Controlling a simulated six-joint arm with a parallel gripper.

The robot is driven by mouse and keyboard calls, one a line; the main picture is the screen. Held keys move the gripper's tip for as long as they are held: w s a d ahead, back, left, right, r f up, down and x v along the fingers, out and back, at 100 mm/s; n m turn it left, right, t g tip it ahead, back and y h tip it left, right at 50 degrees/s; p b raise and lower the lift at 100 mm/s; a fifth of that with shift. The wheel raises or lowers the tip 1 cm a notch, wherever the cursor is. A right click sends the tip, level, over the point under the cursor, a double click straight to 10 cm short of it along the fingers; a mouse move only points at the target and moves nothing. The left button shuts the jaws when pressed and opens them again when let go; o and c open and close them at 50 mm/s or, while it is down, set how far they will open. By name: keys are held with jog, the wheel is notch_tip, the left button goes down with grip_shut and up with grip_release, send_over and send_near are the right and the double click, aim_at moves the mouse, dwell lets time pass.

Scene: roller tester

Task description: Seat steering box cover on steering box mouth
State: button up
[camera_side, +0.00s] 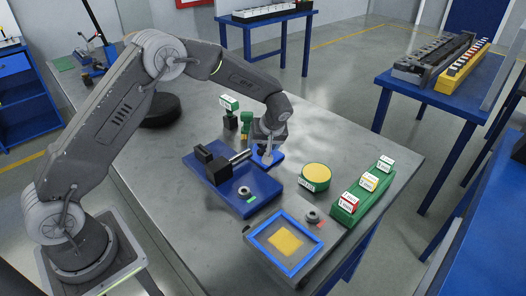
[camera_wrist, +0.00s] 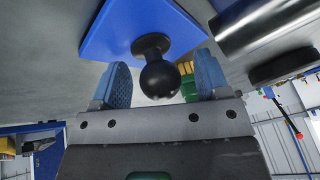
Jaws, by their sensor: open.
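A blue square plate with a black ball knob, which looks like the steering box cover (camera_wrist: 112,32), fills the top of the wrist view. It also shows beneath my gripper in the side view (camera_side: 276,161). My gripper (camera_wrist: 162,72) is open, with one blue finger pad on each side of the knob (camera_wrist: 160,78). I see gaps between the pads and the knob. An open grey box with a blue rim and a yellow patch inside, apparently the steering box mouth (camera_side: 263,233), is at the table's front edge. My gripper hides part of the cover in the side view.
A blue base (camera_side: 232,193) with a black block and metal shaft stands left of the cover. A yellow-topped green disc (camera_side: 316,177) and a green rack (camera_side: 352,205) with labelled blocks are to the right. A small dark ring (camera_side: 312,215) lies near the box.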

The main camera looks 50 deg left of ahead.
jog(key=shift+c, duration=0.5)
jog(key=c, duration=1)
notch_tip(320, 180, up, 10)
jog(key=shift+r, duration=0.1)
